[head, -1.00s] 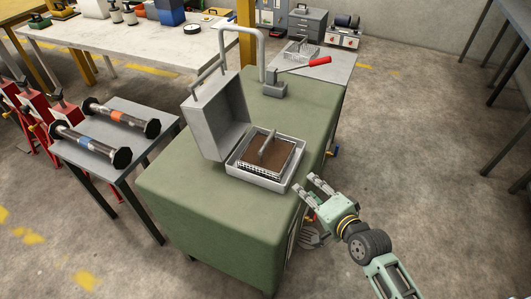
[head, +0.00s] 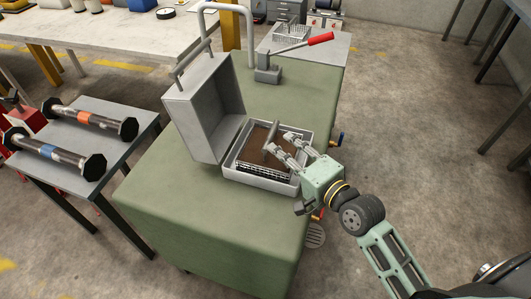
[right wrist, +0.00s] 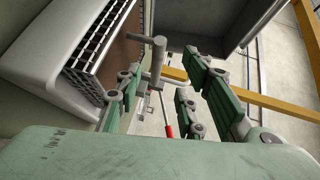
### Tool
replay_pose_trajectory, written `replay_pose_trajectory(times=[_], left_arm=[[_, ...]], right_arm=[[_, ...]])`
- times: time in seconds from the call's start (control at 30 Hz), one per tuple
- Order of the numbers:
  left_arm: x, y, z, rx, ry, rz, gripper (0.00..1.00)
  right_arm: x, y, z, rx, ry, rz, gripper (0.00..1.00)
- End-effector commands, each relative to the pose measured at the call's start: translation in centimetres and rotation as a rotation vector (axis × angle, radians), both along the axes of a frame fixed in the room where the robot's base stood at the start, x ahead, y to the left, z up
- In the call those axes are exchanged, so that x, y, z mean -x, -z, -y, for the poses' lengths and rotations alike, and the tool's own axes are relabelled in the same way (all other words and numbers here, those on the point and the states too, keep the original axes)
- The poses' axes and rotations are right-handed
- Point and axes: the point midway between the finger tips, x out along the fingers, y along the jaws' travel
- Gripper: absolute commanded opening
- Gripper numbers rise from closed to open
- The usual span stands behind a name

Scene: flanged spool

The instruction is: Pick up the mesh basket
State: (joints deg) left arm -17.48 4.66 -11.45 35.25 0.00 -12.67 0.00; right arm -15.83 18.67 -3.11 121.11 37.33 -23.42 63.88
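The mesh basket (head: 247,165) sits in an open grey box (head: 232,174) on the green bench, with brown material inside it. Its grey bar handle (head: 271,134) stands up in the middle. My right gripper (head: 280,143) is over the right part of the basket, its fingers spread and their tips close to the handle. In the right wrist view, the handle (right wrist: 157,52) shows between the open fingers, and the basket's mesh wall (right wrist: 95,45) is at the left. I cannot tell whether a finger touches the handle. My left gripper is not in view.
The box's raised lid (head: 200,110) stands left of the basket. A red-handled lever tool (head: 270,68) and a wire basket (head: 292,33) are behind. The green bench top (head: 180,200) is clear in front. Two dumbbell-shaped parts (head: 90,118) lie on a side table.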

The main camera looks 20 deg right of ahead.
Motion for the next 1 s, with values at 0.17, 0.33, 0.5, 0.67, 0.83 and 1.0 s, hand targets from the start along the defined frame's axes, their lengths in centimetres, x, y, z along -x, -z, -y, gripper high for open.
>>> replay_pose_trajectory(times=[0.17,0.33,0.5,0.67,0.83,1.0], left_arm=[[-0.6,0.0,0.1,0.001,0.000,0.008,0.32],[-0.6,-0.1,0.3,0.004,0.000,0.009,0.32],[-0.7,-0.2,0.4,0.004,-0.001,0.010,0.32],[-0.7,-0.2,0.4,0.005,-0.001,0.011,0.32],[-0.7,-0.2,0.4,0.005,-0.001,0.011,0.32],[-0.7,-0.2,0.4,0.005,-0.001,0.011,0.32]], right_arm=[[-1.5,0.3,-0.5,-0.001,0.001,0.001,0.36],[-3.3,0.7,-1.2,0.000,0.001,0.001,0.36],[-5.7,1.4,-2.2,-0.001,0.001,0.002,0.36],[-7.0,1.7,-2.6,0.000,0.000,0.001,0.36],[-7.1,1.8,-2.7,0.000,0.000,0.000,0.36],[-7.0,1.8,-2.7,0.000,0.000,0.000,0.26]])
